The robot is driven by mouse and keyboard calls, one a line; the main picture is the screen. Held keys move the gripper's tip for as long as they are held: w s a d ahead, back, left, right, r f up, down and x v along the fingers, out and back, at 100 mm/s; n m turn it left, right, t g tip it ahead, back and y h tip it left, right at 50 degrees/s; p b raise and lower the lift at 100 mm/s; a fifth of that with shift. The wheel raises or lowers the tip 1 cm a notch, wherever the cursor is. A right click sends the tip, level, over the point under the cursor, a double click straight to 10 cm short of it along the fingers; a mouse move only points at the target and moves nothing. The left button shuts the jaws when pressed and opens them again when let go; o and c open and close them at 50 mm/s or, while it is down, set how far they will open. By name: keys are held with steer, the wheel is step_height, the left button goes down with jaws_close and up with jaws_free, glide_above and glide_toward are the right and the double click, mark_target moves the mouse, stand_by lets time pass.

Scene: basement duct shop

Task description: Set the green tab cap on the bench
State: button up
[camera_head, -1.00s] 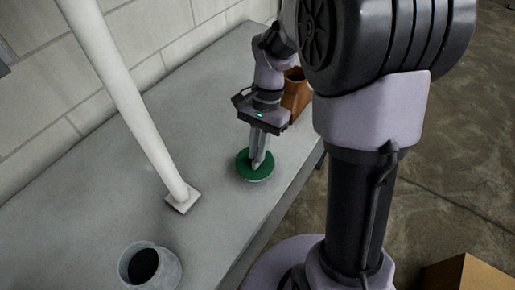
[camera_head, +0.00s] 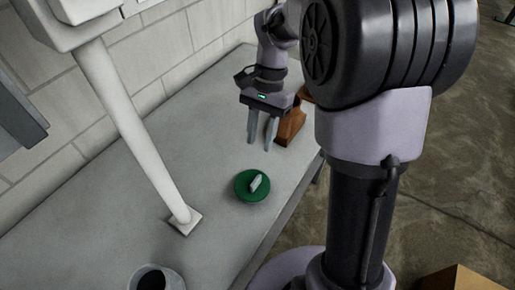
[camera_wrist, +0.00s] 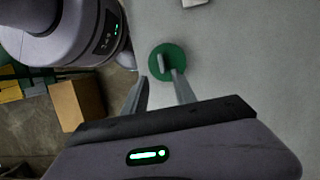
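The green tab cap (camera_head: 247,190) is a round green disc with a pale upright tab on top. It lies flat on the grey bench (camera_head: 120,220).
A white post (camera_head: 140,140) stands on a square foot on the bench, left of the cap. A grey cup-like fitting (camera_head: 172,281) is at the near edge of view. A brown block (camera_head: 291,125) stands behind my gripper. A cardboard box (camera_wrist: 78,102) is on the floor.

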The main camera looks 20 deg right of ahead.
steer(key=s+a+r+n+t, duration=0.3)
steer(key=s+r+t, duration=0.1)
steer(key=s, duration=0.3)
steer(key=s+a+r+n+t, duration=0.3)
steer(key=s+a+r+t, duration=0.1)
steer(key=s, duration=0.4)
steer(key=shift+t+h, duration=0.3)
steer(key=shift+f, duration=0.1)
